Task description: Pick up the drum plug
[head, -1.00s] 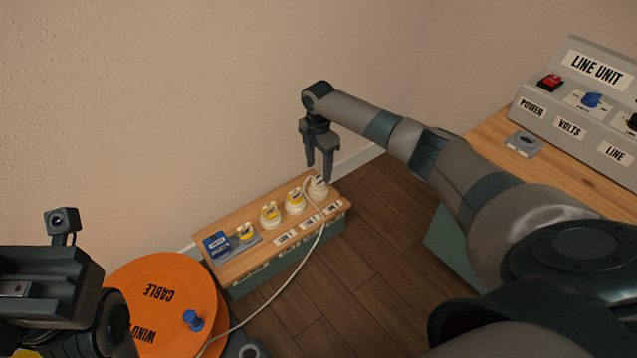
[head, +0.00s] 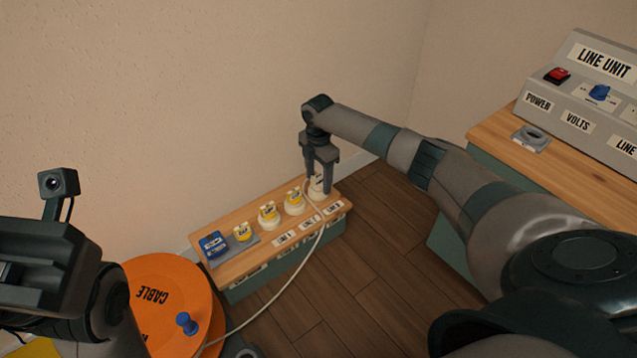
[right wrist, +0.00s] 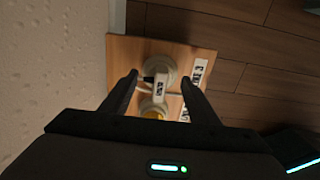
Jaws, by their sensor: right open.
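The drum plug (head: 317,184) is a pale plug with a white cable, standing at the right end of the wooden-topped bench (head: 228,272). My right gripper (head: 318,180) points down over it, open, with a finger on either side. In the right wrist view the labelled plug (right wrist: 160,86) shows between the two spread fingertips (right wrist: 158,79); I cannot tell whether they touch it. My left gripper (head: 30,268) is at the left edge, dark and partly cut off; its jaws are unclear.
White plugs with yellow labels (head: 268,212) and a blue block (head: 213,245) stand along the bench. The cable runs to the orange cable drum (head: 165,290) with a blue knob (head: 187,322). The wall is close behind. A line unit (head: 590,95) stands on the right table.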

